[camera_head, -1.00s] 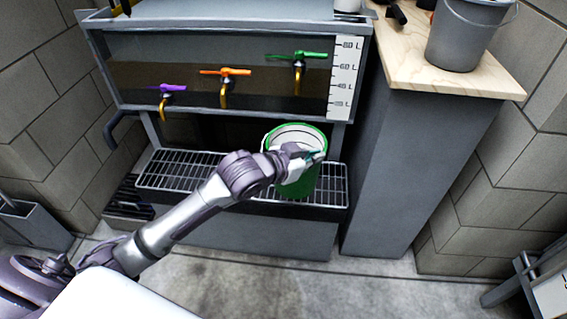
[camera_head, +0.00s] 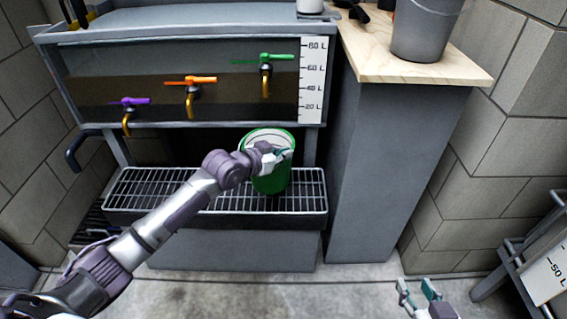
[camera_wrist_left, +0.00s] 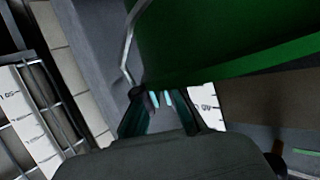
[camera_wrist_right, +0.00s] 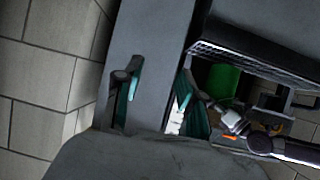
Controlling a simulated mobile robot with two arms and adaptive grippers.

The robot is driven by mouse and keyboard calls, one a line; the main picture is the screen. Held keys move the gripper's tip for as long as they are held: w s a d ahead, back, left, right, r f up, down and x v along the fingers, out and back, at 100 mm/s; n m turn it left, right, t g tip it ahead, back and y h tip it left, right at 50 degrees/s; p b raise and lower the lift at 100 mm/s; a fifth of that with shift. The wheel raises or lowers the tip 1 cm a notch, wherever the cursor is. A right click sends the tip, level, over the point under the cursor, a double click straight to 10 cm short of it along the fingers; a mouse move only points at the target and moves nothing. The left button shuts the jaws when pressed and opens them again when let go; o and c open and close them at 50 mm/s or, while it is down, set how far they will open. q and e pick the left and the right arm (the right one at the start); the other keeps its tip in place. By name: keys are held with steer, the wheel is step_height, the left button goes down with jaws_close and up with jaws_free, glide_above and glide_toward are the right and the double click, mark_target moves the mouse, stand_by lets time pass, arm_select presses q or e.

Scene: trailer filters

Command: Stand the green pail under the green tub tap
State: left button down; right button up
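The green pail (camera_head: 268,181), with a pale inside, is upright over the right part of the drip grate, below the green tub tap (camera_head: 265,62). A gap shows between the tap's yellow spout and the pail's rim. I cannot tell whether the pail's base touches the grate. My left gripper (camera_head: 275,154) is at the pail's front right rim. In the left wrist view its fingertips (camera_wrist_left: 161,98) are close together by the wire handle (camera_wrist_left: 127,45), under the green wall (camera_wrist_left: 220,40). My right gripper (camera_head: 418,291) is open and empty, low at the right; it also shows in the right wrist view (camera_wrist_right: 159,86).
The orange tap (camera_head: 191,82) and purple tap (camera_head: 128,102) are left of the green one. The grate (camera_head: 140,190) is bare on its left. A grey pillar (camera_head: 372,170) under a wooden top (camera_head: 400,68) bounds the right side. A grey bucket (camera_head: 425,30) stands on that top.

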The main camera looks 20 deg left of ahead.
arm_select(q)
step_height(320, 180, down, 3)
steer(key=shift+r+b, duration=0.15)
steer(key=shift+b, duration=0.25)
arm_select(e)
steer(key=r+t, duration=0.1)
steer(key=w+a+r+t, duration=0.1)
steer(key=w+r+y, duration=0.1)
steer(key=r, duration=0.1)
steer(key=shift+w+a+t, duration=0.15)
steer(key=shift+t, duration=0.25)
steer(key=shift+r, duration=0.1)
arm_select(q)
steer(key=c, duration=1.3)
jaws_free()
steer(key=shift+f, duration=0.2)
